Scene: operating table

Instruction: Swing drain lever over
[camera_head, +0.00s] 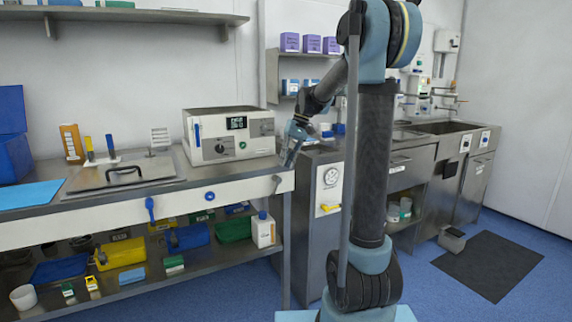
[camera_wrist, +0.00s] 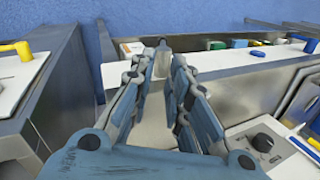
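A short grey lever (camera_head: 278,183) sits on the white front strip of the bench, at its right end. It also shows in the wrist view (camera_wrist: 162,58), beyond and between my fingertips. My gripper (camera_head: 288,162) hangs pointing down just above and to the right of it, beside the grey machine. In the wrist view my gripper (camera_wrist: 160,78) is open, with a clear gap between its fingers. I cannot tell whether a finger touches the lever. A blue lever (camera_head: 150,209) hangs on the same strip further left. No readable label shows which lever is the drain one.
The grey machine (camera_head: 230,135) with a display and knob stands on the bench close to my gripper. A yellow handle (camera_head: 330,207) sticks out from the steel cabinet on the right. Bins and bottles fill the shelf below. Blue floor shows beyond the bench.

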